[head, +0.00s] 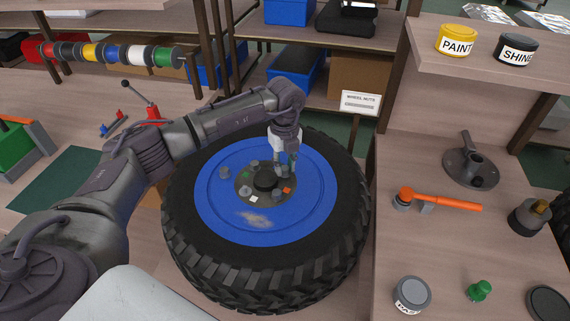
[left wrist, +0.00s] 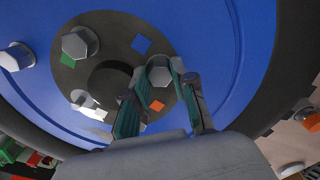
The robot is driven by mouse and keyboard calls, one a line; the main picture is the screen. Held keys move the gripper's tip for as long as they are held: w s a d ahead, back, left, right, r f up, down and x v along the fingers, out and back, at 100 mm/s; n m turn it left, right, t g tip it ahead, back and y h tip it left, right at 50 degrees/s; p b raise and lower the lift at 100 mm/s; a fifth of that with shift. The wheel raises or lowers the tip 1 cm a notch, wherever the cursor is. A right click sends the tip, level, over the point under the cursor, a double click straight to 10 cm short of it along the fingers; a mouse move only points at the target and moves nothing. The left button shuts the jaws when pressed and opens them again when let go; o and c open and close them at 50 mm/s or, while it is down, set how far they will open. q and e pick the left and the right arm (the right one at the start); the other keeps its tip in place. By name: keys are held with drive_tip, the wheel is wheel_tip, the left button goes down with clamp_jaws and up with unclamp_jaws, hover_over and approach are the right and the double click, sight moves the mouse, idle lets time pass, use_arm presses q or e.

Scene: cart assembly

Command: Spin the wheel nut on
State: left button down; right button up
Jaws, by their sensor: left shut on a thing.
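The big wheel lies flat, with a black tyre (head: 190,240) and a blue rim (head: 215,205). My left gripper (head: 285,168) reaches down to the right side of its dark hub plate. In the left wrist view its fingers (left wrist: 160,72) are closed on a grey hexagonal wheel nut (left wrist: 159,68), which is at the hub between a blue square and an orange square. Whether the nut is on a stud is hidden. Other grey nuts sit on the hub by the green square (left wrist: 80,42) and near the white square (left wrist: 82,98). Another nut (head: 225,172) lies on the blue rim. My right gripper is not in view.
A "WHEEL NUTS" sign (head: 360,102) stands behind the tyre. The right bench holds an orange-handled tool (head: 440,200), a grey tin (head: 412,292) and a dark round-based part (head: 470,165). Coloured rolls (head: 110,54) hang at the back left.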

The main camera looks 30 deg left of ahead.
use_arm(q)
drive_tip(key=m, duration=1.3)
drive_tip(key=c, duration=1.3)
unclamp_jaws()
drive_tip(key=shift+m, duration=0.8)
drive_tip(key=o, duration=0.4)
drive_tip(key=shift+o, duration=0.2)
